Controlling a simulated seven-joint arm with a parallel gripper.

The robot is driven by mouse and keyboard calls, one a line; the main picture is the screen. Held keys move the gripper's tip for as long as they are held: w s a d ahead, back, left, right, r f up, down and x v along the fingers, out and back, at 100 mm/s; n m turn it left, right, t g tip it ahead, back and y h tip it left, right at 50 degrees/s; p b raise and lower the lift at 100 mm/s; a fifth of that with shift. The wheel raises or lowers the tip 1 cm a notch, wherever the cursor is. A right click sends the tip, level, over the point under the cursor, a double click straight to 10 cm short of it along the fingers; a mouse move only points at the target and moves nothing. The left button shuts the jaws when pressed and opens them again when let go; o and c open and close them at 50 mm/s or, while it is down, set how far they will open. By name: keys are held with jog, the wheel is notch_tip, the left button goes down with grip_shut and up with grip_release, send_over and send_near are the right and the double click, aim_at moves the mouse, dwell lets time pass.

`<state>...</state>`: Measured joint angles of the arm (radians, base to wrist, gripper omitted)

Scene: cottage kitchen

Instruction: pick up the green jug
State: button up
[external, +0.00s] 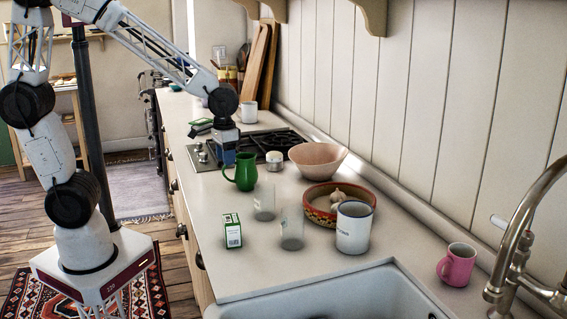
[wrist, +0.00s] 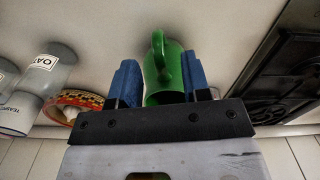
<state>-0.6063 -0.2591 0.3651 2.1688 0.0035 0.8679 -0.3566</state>
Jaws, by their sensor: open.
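The green jug (external: 243,172) stands upright on the counter, its handle toward the left in the external view. In the wrist view the green jug (wrist: 168,75) shows between the two blue fingers, its handle pointing up in the picture. My gripper (external: 226,163) is just behind and above the jug in the external view. In the wrist view my gripper (wrist: 163,84) has its fingers apart, one on each side of the jug. Whether a finger touches the jug I cannot tell. The fingertips are partly hidden behind the jug in the external view.
A green-and-white box (external: 232,231) and two clear glasses (external: 264,203) stand in front of the jug. A pink bowl (external: 318,160), a patterned dish (external: 318,216) and a white canister (external: 354,228) are to the right. A black hob (external: 262,143) lies behind. The sink (external: 335,296) is nearest.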

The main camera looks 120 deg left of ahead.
aim_at(240, 173)
jog(key=shift+d+f, duration=0.1)
jog(key=shift+f, duration=2.5)
grip_shut()
